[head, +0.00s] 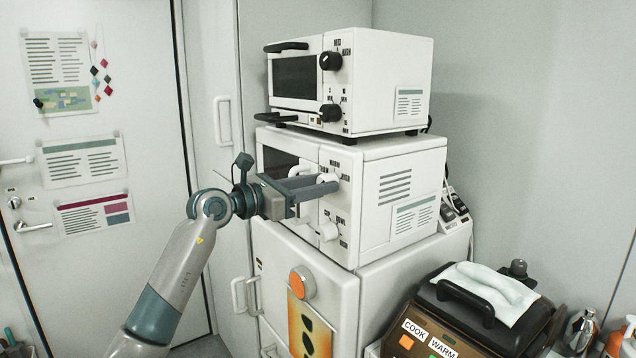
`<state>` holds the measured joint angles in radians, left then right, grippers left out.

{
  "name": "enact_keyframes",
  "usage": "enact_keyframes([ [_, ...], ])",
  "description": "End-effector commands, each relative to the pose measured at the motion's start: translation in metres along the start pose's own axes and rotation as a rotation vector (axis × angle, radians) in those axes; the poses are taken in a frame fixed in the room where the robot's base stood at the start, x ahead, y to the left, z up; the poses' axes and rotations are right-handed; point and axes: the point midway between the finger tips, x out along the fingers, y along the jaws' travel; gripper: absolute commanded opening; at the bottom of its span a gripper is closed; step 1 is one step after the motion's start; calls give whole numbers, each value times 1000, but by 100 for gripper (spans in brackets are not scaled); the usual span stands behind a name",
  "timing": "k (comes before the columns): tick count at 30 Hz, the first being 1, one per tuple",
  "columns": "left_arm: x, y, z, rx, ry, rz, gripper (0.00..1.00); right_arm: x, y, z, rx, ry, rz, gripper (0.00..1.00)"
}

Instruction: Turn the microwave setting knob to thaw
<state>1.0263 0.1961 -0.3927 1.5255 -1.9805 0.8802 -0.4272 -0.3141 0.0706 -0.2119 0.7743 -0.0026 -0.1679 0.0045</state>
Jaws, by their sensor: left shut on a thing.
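The white microwave (372,195) is the lower of two stacked appliances. On its front panel, the lower white knob (328,231) is in plain view. The upper white knob (327,177) is mostly hidden by my gripper. My left gripper (326,184) reaches in from the left across the white door handle (299,171), and its grey fingers are shut on the upper knob. The small dark labels around both knobs are too small to read, and I cannot tell which setting the upper knob points to. My right gripper is out of view.
A white toaster oven (385,80) with black knobs sits on the microwave. Below is a white cabinet (345,290) with an orange dial (302,282). A dark cooker (470,318) with a cloth (490,290) stands at lower right. A door (90,250) is at left.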

Motion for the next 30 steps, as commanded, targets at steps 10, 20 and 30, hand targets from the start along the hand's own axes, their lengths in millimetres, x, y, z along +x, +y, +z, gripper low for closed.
enact_keyframes([
  [10,0,2,3,-300,1,1,9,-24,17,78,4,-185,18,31],
  [20,0,3,4,-616,2,1,9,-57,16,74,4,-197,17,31],
  [30,0,3,6,-939,2,1,9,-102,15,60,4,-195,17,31],
])
